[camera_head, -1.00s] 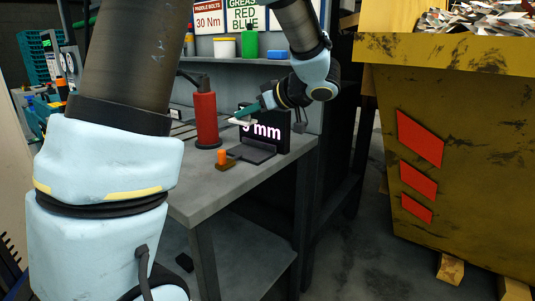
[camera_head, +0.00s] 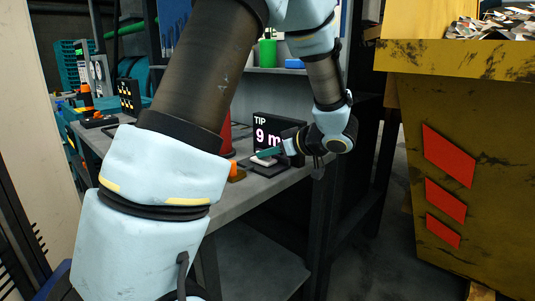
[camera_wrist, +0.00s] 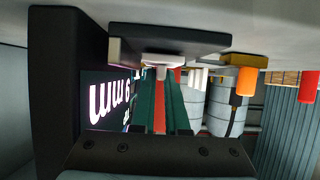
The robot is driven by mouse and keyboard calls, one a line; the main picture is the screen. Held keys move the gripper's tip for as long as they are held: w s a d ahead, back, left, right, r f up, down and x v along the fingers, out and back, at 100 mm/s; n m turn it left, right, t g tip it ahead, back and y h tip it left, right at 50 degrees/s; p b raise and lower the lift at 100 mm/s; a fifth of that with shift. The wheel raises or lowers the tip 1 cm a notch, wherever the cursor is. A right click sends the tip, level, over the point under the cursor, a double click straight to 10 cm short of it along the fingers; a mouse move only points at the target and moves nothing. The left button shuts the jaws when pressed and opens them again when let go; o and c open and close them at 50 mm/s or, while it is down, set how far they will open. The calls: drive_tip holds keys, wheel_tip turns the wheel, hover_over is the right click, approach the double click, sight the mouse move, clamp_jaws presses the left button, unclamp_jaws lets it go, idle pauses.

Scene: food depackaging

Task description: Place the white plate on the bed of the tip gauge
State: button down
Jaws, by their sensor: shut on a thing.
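The tip gauge has an upright black display (camera_head: 270,127), partly covered by my wrist, with "TIP" and a 9 visible. Its flat dark bed (camera_head: 268,171) lies in front of the display on the bench. The small white plate (camera_head: 263,159) is at the tips of my gripper (camera_head: 268,154), low over the bed or touching it. In the wrist view, which appears upside down, my green fingers (camera_wrist: 165,105) are shut on the white plate (camera_wrist: 161,59), against or very near the dark bed (camera_wrist: 172,38). Any small gap between plate and bed cannot be told.
An orange-topped block (camera_head: 236,171) stands just left of the bed. A large yellow bin (camera_head: 470,150) stands right of the bench (camera_head: 237,200). A shelf with a green container (camera_head: 267,53) is behind.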

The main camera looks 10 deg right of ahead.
drive_tip(key=shift+f, duration=0.15)
drive_tip(key=c, duration=1.4)
unclamp_jaws()
drive_tip(key=shift+f, duration=0.1)
drive_tip(key=o, duration=0.5)
drive_tip(key=shift+r, duration=0.25)
drive_tip(key=b+v, duration=0.1)
drive_tip(key=v, duration=1.1)
